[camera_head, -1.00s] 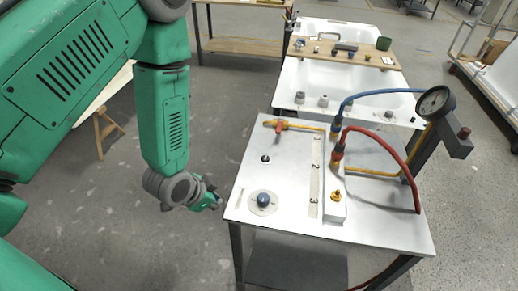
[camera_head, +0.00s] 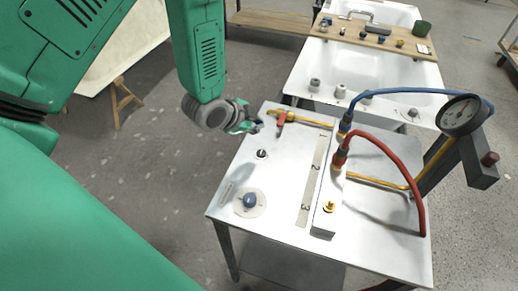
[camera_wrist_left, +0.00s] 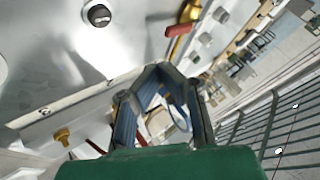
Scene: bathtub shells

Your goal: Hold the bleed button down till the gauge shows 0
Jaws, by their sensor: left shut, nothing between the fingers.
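The round gauge (camera_head: 461,115) stands at the bench's right on a grey block. Its dark needle shows, but its numbers are too small to read. A dark red button (camera_head: 490,158) sticks up from that block. A brass button-like piece (camera_head: 329,207) stands on a raised metal strip. I cannot tell which one is the bleed button. My left gripper (camera_head: 258,126) is shut and empty at the bench's far left corner, beside the red-handled brass valve (camera_head: 282,118). In the left wrist view its fingers (camera_wrist_left: 160,78) show near the valve's red handle (camera_wrist_left: 180,29). My right gripper is out of view.
Blue (camera_head: 405,92) and red (camera_head: 385,146) hoses arch over the white bench top (camera_head: 285,185). A blue knob (camera_head: 250,200) and a small black knob (camera_head: 262,154) stand on its left. White bathtub shells (camera_head: 360,70) lie behind.

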